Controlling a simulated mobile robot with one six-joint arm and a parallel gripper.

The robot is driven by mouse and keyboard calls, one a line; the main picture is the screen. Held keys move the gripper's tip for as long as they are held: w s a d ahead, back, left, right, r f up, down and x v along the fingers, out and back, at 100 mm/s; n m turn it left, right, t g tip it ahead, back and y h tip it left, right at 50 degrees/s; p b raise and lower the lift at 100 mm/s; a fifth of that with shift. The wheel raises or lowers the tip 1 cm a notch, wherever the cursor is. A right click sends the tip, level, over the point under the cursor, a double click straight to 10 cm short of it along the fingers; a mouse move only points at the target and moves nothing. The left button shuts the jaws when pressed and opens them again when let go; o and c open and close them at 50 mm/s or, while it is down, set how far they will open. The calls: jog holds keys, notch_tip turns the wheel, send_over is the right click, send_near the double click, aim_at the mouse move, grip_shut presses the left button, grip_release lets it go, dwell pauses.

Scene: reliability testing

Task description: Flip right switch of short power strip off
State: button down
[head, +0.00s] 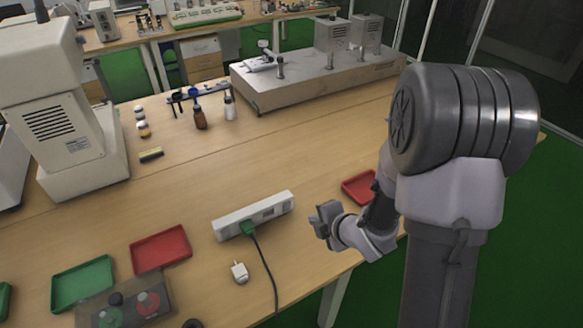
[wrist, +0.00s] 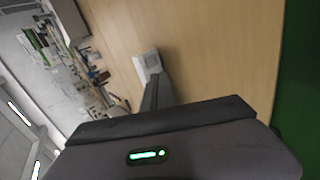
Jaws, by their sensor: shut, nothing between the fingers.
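The short power strip (head: 254,215) is a white bar lying at a slant on the wooden table in the head view.
A white adapter (head: 240,272) lies in front of the strip. Red trays stand left (head: 161,249) and right (head: 360,187), the right one close behind my arm. A green tray (head: 83,284) is at left.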

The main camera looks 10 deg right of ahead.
aim_at(287, 207)
jog(key=shift+a+f+n+y, duration=0.25)
jog(key=shift+f+n+y, duration=0.05)
jog(key=shift+f+n, duration=0.2)
jog(key=shift+s, duration=0.1)
jog(key=b+x, duration=0.3)
jog(key=x, duration=0.6)
jog(key=shift+w+f, duration=0.2)
jog(key=w, duration=0.1)
jog(key=w+a+b, duration=0.1)
jog(key=w, duration=0.1)
jog(key=shift+w+a+r, duration=0.1)
jog(key=shift+w+r, duration=0.05)
jog(key=shift+w, duration=0.15)
jog(key=shift+w+a, duration=0.1)
jog(key=shift+w, duration=0.25)
jog(key=shift+r, duration=0.1)
